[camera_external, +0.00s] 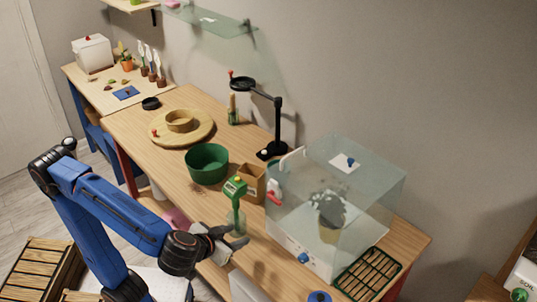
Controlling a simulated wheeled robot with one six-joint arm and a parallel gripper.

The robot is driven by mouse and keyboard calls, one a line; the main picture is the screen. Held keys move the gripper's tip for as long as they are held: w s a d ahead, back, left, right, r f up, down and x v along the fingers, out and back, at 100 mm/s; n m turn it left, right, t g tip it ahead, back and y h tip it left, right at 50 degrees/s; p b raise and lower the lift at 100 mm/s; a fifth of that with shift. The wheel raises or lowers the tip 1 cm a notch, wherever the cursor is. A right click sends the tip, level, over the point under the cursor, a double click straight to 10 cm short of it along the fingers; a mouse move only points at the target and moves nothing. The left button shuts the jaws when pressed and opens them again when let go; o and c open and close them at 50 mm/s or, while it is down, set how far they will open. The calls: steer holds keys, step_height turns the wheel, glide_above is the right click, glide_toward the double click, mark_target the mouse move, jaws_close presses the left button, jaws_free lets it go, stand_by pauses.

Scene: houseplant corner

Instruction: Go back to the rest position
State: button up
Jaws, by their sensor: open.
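My blue arm reaches in from the lower left. My gripper (238,237) is open, over the front edge of the wooden workbench (225,120). Its fingers are close to a green tool with a boxy head (235,187), which stands in a clear container (236,222). I cannot tell whether the fingers touch the container. Nothing shows held between them.
A green pot (207,163), a brown box (251,184) and a clear case (370,190) with a plant inside stand nearby. A black stand (277,125) is behind. A green slatted tray (367,272) lies right. Wooden crates (40,270) stand lower left.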

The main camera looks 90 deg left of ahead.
steer(key=shift+g+h, duration=0.5)
steer(key=shift+h, duration=0.2)
steer(key=s+a+f, duration=0.1)
steer(key=s, duration=0.1)
steer(key=s+a, duration=0.1)
steer(key=a, duration=0.1)
steer(key=s+a+f, duration=0.1)
steer(key=s, duration=0.1)
steer(key=shift+s+a+f, duration=0.3)
steer(key=shift+a+f, duration=0.05)
steer(key=s+d+f+m+h, duration=0.2)
steer(key=s+f+m+h, duration=0.2)
steer(key=s+f, duration=0.4)
steer(key=s+d+f+m+h, duration=0.2)
steer(key=s+f+m+h, duration=0.2)
steer(key=s+f, duration=0.5)
step_height(320, 180, down, 2)
steer(key=shift+d+f+m, duration=0.15)
steer(key=shift+d+m, duration=0.15)
steer(key=shift+m, duration=0.6)
steer(key=shift+s, duration=0.1)
